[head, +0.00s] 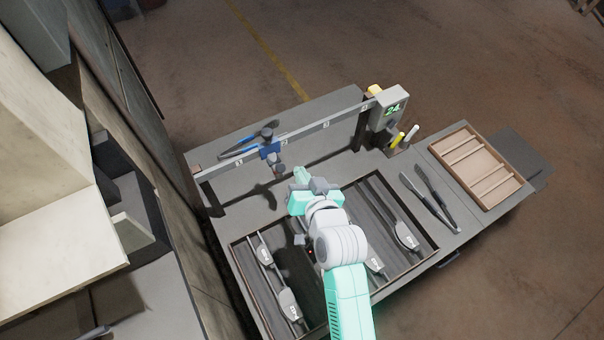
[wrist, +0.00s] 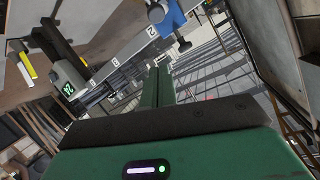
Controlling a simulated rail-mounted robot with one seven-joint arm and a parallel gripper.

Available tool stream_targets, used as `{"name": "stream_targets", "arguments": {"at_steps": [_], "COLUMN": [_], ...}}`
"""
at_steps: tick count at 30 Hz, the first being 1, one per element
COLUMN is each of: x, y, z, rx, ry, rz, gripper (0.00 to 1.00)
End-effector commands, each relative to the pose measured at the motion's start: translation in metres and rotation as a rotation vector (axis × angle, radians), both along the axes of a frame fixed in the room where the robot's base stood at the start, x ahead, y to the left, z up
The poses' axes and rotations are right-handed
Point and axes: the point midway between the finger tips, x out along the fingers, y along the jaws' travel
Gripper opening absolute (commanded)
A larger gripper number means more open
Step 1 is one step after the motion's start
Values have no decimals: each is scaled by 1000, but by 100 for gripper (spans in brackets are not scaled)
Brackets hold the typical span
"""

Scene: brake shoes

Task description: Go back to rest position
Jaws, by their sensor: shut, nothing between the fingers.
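My gripper (head: 301,172) is in the middle of the head view, above the bench between the dark tray and the measuring rail. Its green fingers (wrist: 160,86) are together in the wrist view, with nothing held between them. My arm hides the middle of the dark tray (head: 232,250). A brake shoe with a white tag (head: 406,236) lies in the tray's right part. More tagged pieces (head: 289,305) lie in its left part.
The rail (head: 318,124) carries a blue clamp (head: 270,149) close beyond my gripper; it also shows in the wrist view (wrist: 170,18). A display (head: 391,108) stands at the rail's right end. Pliers-like tools (head: 430,200) and a wooden compartment tray (head: 467,146) lie right. A cabinet wall stands left.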

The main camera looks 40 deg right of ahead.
Motion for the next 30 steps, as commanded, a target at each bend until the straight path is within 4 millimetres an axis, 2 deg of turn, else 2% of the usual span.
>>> {"name": "stream_targets", "arguments": {"at_steps": [11,14,17,18,20,21,23,24,26,27,29,30], "x": [0,7,25,32,40,42,40,36,25,14,-6,-23], "y": [0,5,26,39,62,79,103,120,146,163,189,205], "z": [0,16,72,105,155,189,238,271,318,349,394,422], "rx": [0,-21,-95,-136,-200,-239,-297,-334,-384,-414,-455,-479], "ry": [0,-20,-93,-134,-204,-252,-326,-378,-461,-516,-606,-668], "rz": [0,13,57,79,113,133,158,173,190,201,211,216], "gripper": [0,0,0,0,0,0,0,0,0,0,0,0]}}
